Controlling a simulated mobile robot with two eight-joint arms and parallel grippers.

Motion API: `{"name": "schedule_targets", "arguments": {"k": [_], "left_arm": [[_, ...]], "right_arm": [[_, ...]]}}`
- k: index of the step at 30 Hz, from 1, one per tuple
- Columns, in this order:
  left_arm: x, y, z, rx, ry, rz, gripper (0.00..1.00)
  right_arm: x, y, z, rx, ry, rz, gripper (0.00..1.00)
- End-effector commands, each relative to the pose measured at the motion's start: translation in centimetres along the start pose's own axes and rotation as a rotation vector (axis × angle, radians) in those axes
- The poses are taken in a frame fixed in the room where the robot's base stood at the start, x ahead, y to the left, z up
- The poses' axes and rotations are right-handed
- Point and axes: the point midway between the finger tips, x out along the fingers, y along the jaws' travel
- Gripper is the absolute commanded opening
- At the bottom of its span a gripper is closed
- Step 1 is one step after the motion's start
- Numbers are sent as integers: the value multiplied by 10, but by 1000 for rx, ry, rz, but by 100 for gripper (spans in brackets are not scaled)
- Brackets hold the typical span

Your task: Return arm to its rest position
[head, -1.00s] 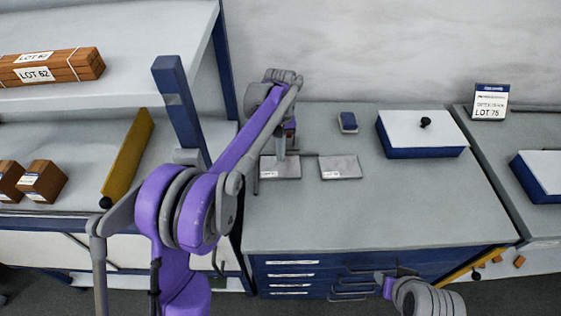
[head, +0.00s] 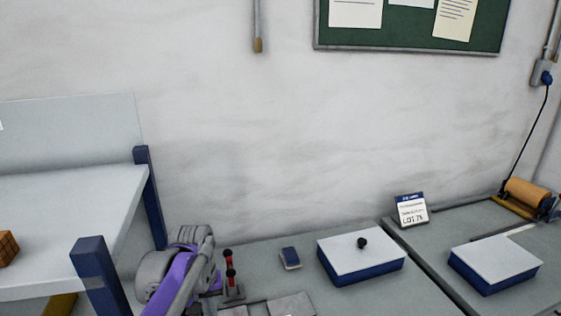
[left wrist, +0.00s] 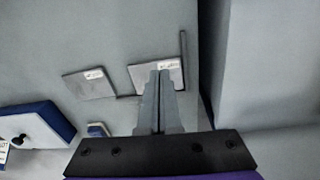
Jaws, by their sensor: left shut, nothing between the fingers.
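My left arm, purple and grey, shows at the bottom left of the head view; its fingers are out of sight there. In the left wrist view my left gripper (left wrist: 159,76) is shut and empty, its two grey fingers together. From that camera the fingertips overlap a labelled grey plate (left wrist: 145,72); I cannot tell how high above it they are. A second labelled grey plate (left wrist: 90,85) lies beside it on the bench. In the head view one plate (head: 291,305) is partly cut off by the bottom edge. My right gripper is not in view.
A blue block (head: 290,258), a white-lidded blue box (head: 340,253) and a LOT 75 sign (head: 411,210) stand on the bench. A shelf post (head: 100,275) rises left of my arm. A second box (head: 495,262) stands right.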

Motion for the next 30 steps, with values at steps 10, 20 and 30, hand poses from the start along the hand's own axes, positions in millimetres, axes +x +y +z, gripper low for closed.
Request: {"name": "schedule_targets", "arguments": {"k": [10, 20, 30], "left_arm": [[22, -33, 118, 115, 239, 18, 0], [71, -54, 194, 197, 408, 13, 0], [79, -57, 203, 209, 432, 12, 0]], "right_arm": [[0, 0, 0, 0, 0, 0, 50], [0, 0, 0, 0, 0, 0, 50], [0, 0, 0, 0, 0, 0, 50]]}}
